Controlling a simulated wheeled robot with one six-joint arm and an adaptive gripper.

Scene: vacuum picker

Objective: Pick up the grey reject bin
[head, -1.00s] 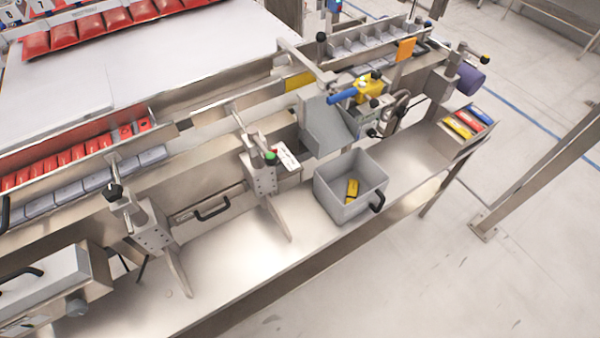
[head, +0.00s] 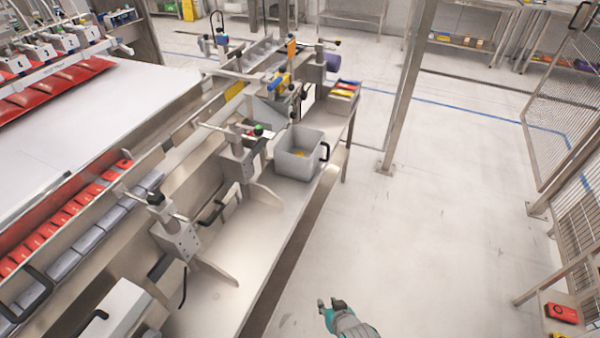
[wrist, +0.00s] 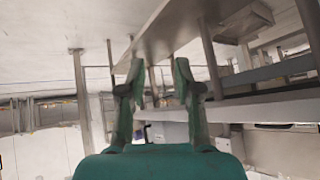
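The grey reject bin (head: 290,163) stands upright on the steel shelf along the machine, in the upper middle of the head view. It is open at the top, with something yellow inside and a black handle on its right side. My gripper (head: 326,303) is low in the head view, over the floor to the right of the shelf and well apart from the bin. In the wrist view my gripper (wrist: 158,78) has its two fingers spread with nothing between them. I cannot make out the bin in the wrist view.
The steel shelf (head: 252,235) has bare room in front of the bin. A holder with coloured packs (head: 344,90) stands beyond the bin. Machine brackets and a hopper (head: 268,112) lie left of it. The floor (head: 440,220) at right is clear up to a mesh fence (head: 565,110).

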